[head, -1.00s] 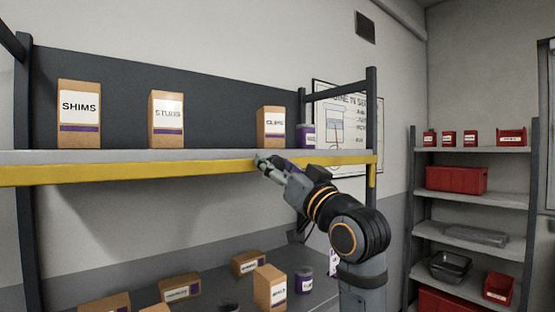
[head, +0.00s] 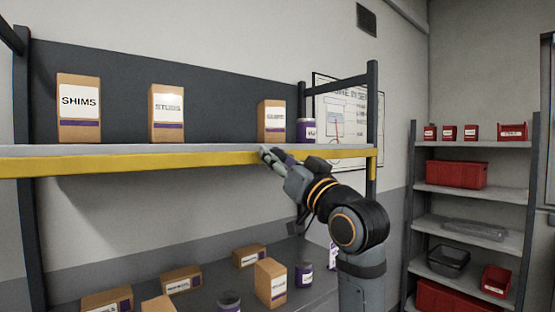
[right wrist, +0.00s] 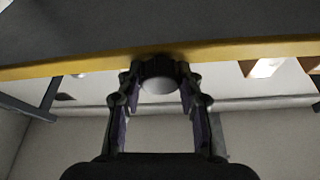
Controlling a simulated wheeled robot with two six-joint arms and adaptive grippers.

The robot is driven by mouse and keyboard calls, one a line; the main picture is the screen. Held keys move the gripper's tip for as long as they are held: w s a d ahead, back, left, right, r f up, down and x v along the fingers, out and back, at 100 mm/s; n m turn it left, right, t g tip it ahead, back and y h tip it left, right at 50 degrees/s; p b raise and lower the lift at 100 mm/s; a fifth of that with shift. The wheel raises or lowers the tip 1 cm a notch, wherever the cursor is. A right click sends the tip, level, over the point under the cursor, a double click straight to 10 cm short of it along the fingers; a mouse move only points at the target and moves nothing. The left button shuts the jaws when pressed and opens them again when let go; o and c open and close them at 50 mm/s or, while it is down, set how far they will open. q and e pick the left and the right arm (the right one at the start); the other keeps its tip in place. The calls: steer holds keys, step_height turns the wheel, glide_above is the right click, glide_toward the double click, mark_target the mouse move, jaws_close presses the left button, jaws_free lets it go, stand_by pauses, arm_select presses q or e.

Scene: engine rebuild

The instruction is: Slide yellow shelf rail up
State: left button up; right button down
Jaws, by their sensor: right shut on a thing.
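The yellow shelf rail (head: 130,163) runs along the front edge of the upper shelf (head: 200,149) on the left rack. In the right wrist view the rail (right wrist: 245,51) crosses the top of the picture. My right gripper (head: 267,156) reaches up from the lower right to the rail, right of its middle. In the right wrist view its fingertips (right wrist: 158,68) are at the rail's lower edge and shut on it; a dark rounded part shows between them. The exact contact is hidden. My left gripper is not in view.
On the upper shelf stand a SHIMS box (head: 78,108), a STUDS box (head: 166,112), another box (head: 271,121) and a purple-labelled jar (head: 307,131). Several boxes and jars stand on the lower shelf (head: 215,277). A rack with red bins (head: 456,174) is at the right.

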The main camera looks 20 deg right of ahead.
step_height(320, 180, up, 6)
steer(key=p, duration=0.4)
steer(key=shift+r, duration=0.2)
steer(key=shift+s, duration=0.15)
steer(key=c, duration=0.8)
jaws_free()
steer(key=shift+f, duration=0.1)
steer(key=shift+c, duration=0.2)
steer(key=shift+f, duration=0.1)
steer(key=v, duration=1.1)
steer(key=shift+s+f, duration=0.15)
steer(key=shift+s, duration=0.15)
